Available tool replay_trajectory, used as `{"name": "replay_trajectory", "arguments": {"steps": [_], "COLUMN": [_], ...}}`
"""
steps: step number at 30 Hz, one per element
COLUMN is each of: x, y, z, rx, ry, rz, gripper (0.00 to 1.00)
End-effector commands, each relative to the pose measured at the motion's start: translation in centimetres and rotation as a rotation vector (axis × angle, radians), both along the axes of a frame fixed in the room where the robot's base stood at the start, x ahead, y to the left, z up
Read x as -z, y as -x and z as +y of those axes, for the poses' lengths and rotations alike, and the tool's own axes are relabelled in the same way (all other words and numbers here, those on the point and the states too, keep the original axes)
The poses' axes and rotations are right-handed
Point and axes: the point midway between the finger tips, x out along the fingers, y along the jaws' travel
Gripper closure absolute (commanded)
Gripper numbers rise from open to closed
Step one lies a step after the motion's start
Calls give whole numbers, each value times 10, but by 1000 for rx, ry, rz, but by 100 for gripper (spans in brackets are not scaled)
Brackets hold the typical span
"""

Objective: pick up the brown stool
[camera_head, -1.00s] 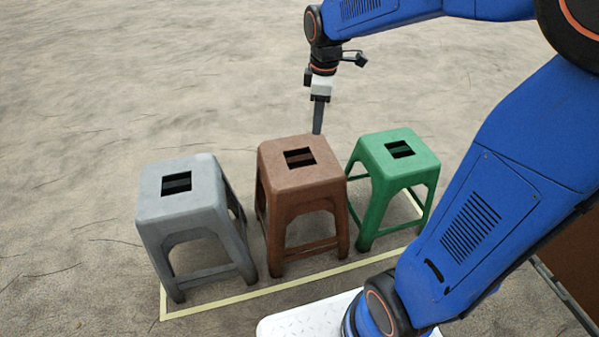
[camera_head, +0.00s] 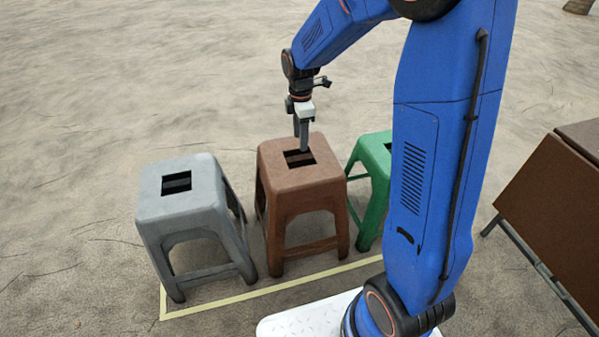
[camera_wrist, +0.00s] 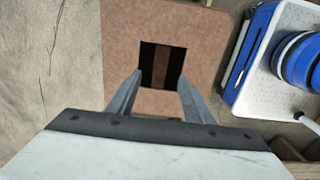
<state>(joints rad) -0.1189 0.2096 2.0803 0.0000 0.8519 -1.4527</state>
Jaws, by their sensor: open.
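The brown stool (camera_head: 297,187) stands upright between the grey stool (camera_head: 187,199) and the green stool (camera_head: 374,165). Its flat seat has a square opening crossed by a bar. My gripper (camera_head: 303,148) points down over the brown seat, at the opening, in the head view. In the wrist view my gripper (camera_wrist: 158,82) has its two fingers apart with nothing between them. The seat of the brown stool (camera_wrist: 180,30) lies under the fingers, and its opening with the bar shows just ahead of the tips. Whether the tips touch the seat cannot be told.
My arm hides much of the green stool. A yellow line (camera_head: 250,294) runs on the floor in front of the stools. A brown panelled object (camera_head: 550,205) stands at the right. The floor behind and left of the stools is clear.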

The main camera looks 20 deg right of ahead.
Motion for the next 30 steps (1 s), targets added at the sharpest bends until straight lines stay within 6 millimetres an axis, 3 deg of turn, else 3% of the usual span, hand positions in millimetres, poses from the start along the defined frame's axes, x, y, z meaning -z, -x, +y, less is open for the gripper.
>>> {"name": "replay_trajectory", "arguments": {"steps": [6,14,24,30], "x": [36,52,93,101], "y": [0,0,2,1], "z": [0,0,4,4], "rx": [0,1,1,1], "ry": [0,0,0,0], "rz": [2,0,2,0], "gripper": [53,53,53,53]}}
